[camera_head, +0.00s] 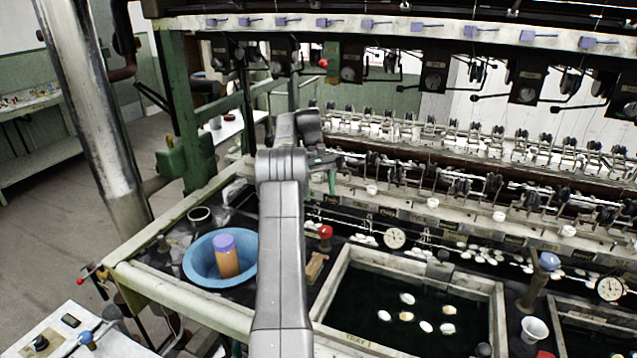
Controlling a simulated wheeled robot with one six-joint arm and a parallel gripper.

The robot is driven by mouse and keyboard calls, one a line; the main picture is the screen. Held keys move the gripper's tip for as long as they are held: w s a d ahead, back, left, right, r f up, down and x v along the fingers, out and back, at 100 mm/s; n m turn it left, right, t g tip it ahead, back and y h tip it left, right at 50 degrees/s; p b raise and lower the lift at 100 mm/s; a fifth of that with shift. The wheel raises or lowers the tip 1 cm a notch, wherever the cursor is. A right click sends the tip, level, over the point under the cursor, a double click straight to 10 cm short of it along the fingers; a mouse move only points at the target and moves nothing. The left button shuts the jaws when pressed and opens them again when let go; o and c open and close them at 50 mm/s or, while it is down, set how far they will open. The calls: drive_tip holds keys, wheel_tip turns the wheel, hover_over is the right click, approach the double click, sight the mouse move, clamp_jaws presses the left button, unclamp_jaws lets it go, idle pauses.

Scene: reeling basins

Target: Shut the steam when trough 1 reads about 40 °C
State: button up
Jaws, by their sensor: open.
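The trough with a label that seems to read "TRAY 1" (497,300) holds dark water with several white and yellowish cocoons. A round white dial (395,238) sits behind its back edge; its reading is too small to make out. A red-topped knob (325,232) stands at the trough's back left corner, and a blue-topped one (549,262) stands to its right. I cannot tell which one works the steam. My gripper (326,163) is open, beyond and above the red knob, in front of the reeling machine. My arm hides part of the bench left of the trough.
A blue basin (194,270) with an orange, purple-topped container (228,260) stands left of my arm. A wooden block (315,268) lies beside the trough. A white cup (533,331) and second dial (610,288) are at right. Reeling machine rows (450,150) fill the back; floor is open at left.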

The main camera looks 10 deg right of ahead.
drive_tip(key=shift+p+v, duration=1)
drive_tip(key=shift+v, duration=0.2)
